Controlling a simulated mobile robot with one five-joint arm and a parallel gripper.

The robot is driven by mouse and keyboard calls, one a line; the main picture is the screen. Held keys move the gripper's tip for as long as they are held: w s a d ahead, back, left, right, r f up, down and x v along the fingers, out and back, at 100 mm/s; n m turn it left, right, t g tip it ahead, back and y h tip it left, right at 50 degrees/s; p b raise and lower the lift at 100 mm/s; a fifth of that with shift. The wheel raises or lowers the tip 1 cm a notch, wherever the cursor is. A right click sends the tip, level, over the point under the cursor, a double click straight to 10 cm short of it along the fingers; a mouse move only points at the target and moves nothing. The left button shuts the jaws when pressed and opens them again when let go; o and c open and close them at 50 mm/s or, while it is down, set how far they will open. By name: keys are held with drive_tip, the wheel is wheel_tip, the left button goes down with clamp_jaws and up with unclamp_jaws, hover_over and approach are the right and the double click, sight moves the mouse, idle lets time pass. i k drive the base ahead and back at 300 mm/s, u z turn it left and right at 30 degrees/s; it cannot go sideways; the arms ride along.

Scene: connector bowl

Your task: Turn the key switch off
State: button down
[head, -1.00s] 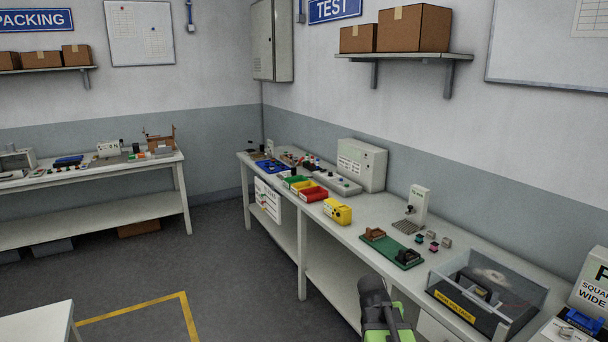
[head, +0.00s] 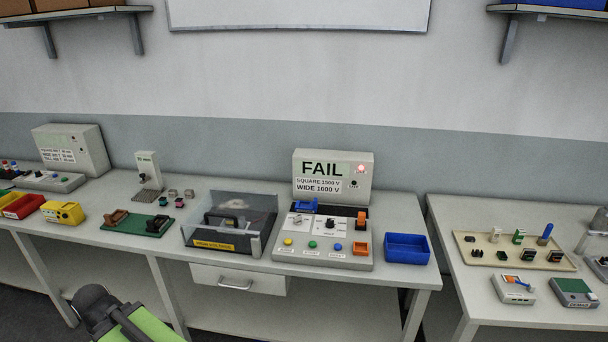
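A grey tester (head: 322,245) stands on the bench, with an upright panel (head: 333,170) behind it reading FAIL and a red lamp lit at the panel's upper right. A small black knob (head: 330,223) sits on the tester's white plate and looks like the key switch, but it is too small to read its position. Yellow, green and blue buttons line the tester's front. A blue part and an orange part sit on its top. Part of my green and dark arm shows at the lower left, well away from the tester. My gripper's fingers are not visible.
A clear-walled box with a yellow label (head: 213,246) stands just left of the tester. A blue bin (head: 407,248) is close on its right. Farther left are a green board (head: 138,223) and a yellow box (head: 63,212). A second bench on the right holds a beige board (head: 512,250).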

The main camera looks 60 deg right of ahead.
sight(298, 219)
drive_tip(key=z, duration=1.55)
